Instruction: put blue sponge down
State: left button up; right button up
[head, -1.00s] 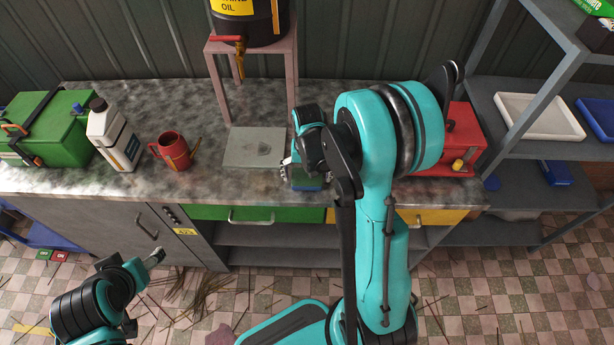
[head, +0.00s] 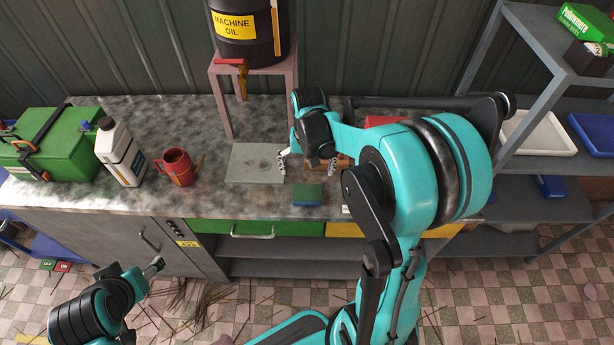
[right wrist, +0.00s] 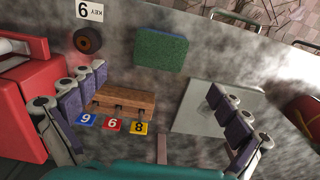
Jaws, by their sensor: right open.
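The blue sponge with a green top (head: 307,194) lies flat on the worktop (head: 225,205), near its front edge. In the right wrist view its green face (right wrist: 161,50) is up and nothing touches it. My right gripper (head: 306,166) is open and empty, just behind the sponge in the head view. In the right wrist view its spread fingers (right wrist: 158,85) stand either side, with the sponge beyond the tips. My left gripper (head: 153,267) is low at the left, in front of the cabinet, and its jaw gap is too small to judge.
A grey plate (head: 255,165) lies left of the sponge. A wooden key rack (right wrist: 124,103) with numbered tags, a brown ring (right wrist: 89,40) and a red box (right wrist: 30,95) are near the right gripper. A red mug (head: 177,166) and white jug (head: 121,153) stand further left.

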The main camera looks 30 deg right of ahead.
jog(key=s+a+r+n+t, duration=0.6)
jog(key=s+a+r+t, duration=0.1)
jog(key=s+a, duration=0.3)
jog(key=shift+s+a+r, duration=0.3)
jog(key=shift+s+r, duration=0.2)
jog(key=shift+r, duration=0.3)
